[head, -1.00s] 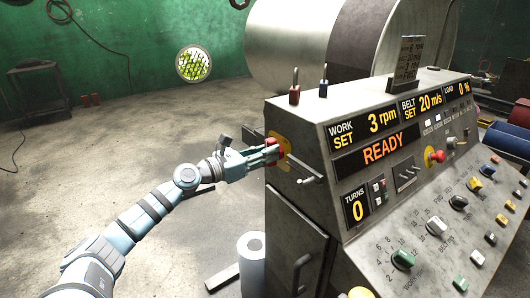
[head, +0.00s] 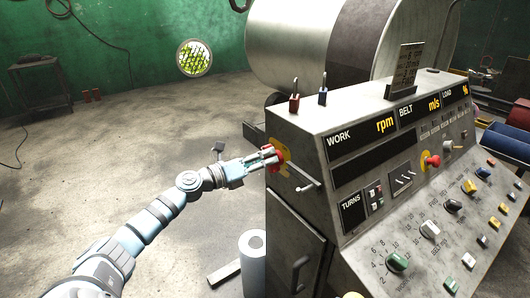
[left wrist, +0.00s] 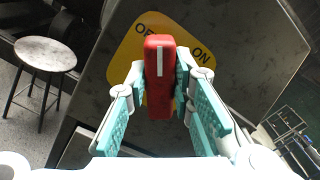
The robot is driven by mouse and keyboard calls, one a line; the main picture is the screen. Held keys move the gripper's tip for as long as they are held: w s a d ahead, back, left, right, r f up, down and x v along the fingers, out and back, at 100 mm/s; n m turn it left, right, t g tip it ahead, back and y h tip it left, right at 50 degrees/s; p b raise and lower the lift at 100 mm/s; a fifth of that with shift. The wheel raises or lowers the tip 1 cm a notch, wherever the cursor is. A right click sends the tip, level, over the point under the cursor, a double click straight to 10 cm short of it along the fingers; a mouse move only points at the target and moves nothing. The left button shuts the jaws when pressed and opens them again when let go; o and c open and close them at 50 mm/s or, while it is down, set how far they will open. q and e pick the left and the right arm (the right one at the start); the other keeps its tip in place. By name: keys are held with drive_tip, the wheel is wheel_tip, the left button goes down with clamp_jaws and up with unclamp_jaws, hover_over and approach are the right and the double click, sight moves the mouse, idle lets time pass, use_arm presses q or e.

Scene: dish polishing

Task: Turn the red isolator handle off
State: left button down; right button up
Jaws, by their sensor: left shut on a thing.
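The red isolator handle (left wrist: 160,95) has a white line along its top and sits on a yellow plate (left wrist: 122,60) on the console's left side face. The plate reads ON at right; the OFF lettering at left is partly covered by the handle. The line's end lies nearer the OFF lettering. My left gripper (left wrist: 160,75) is shut on the handle, one finger on each side. In the head view the left gripper (head: 272,158) is at the plate and mostly hides the handle. My right gripper is not in view.
The grey console (head: 330,110) has dark displays, several knobs and a red button (head: 432,161). Two padlocks (head: 294,103) stand on top. A white roll (head: 252,262) stands on the floor. A stool (left wrist: 45,55) is behind.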

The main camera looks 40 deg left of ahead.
use_arm(q)
drive_tip(key=shift+a+f+n+p, duration=0.15)
drive_tip(key=shift+n+p, duration=0.95)
drive_tip(key=shift+n, duration=0.65)
drive_tip(key=shift+f+n+p, duration=0.2)
drive_tip(key=shift+n+p, duration=0.95)
drive_tip(key=shift+n, duration=0.55)
drive_tip(key=shift+a+f+n+p, duration=0.15)
drive_tip(key=shift+n+p, duration=0.95)
drive_tip(key=shift+n, duration=0.65)
drive_tip(key=shift+f, duration=0.1)
drive_tip(key=c, duration=1.4)
unclamp_jaws()
drive_tip(key=v, duration=1.2)
